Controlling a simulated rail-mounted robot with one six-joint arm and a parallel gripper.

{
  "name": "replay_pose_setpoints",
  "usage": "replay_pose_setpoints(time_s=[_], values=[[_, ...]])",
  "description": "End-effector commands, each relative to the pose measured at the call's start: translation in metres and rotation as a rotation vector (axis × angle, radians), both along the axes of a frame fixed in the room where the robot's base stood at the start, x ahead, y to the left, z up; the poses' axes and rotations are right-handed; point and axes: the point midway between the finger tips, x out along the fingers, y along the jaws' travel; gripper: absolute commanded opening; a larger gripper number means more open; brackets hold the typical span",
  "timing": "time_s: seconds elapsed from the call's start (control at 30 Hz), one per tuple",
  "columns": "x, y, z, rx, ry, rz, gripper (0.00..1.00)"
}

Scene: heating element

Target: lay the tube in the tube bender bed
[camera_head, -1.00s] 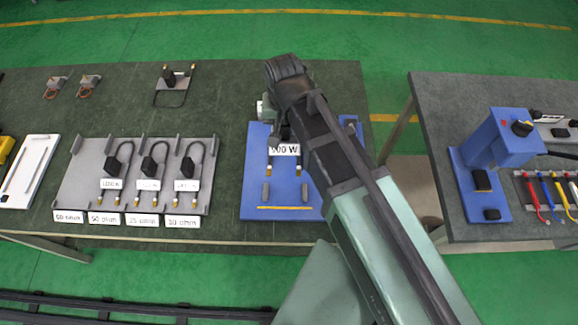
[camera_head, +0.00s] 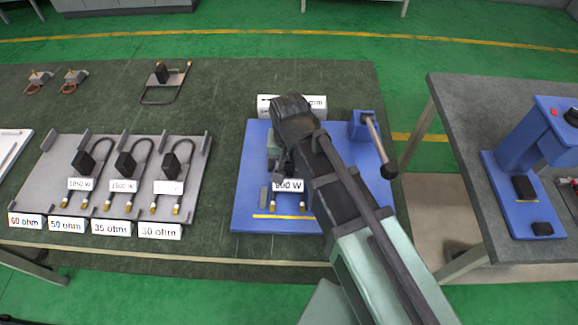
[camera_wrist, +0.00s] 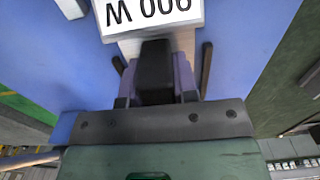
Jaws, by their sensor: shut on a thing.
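The tube is a heating element with a white "900 W" label (camera_head: 288,185) and a black block (camera_wrist: 155,70). Its two brass ends (camera_head: 302,207) point to the front edge of the blue tube bender (camera_head: 245,180), just behind a yellow line on it. My gripper (camera_head: 279,172) is over the bender and shut on the black block, as the wrist view shows. My arm hides the tube's bend and much of the bed. I cannot tell whether the tube touches the bed.
The bender's lever (camera_head: 376,138) stands at its back right, near my arm. A grey rack (camera_head: 60,165) with several heating elements is at left, with ohm labels in front. Another tube (camera_head: 162,85) lies behind it. A second table (camera_head: 460,130) with a blue press (camera_head: 535,150) is at right.

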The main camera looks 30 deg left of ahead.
Motion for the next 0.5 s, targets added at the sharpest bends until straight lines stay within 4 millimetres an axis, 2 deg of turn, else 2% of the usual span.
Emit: replay_pose_setpoints(time_s=[0.2,0.23,0.37,0.5], values=[[0.0000,0.0000,-0.0033,0.000,0.000,0.000,0.00],[0.0000,0.0000,-0.0022,0.000,0.000,0.000,0.30],[0.0000,0.0000,-0.0015,0.000,0.000,0.000,0.50],[0.0001,0.0000,-0.0015,0.000,0.000,0.000,0.53]])
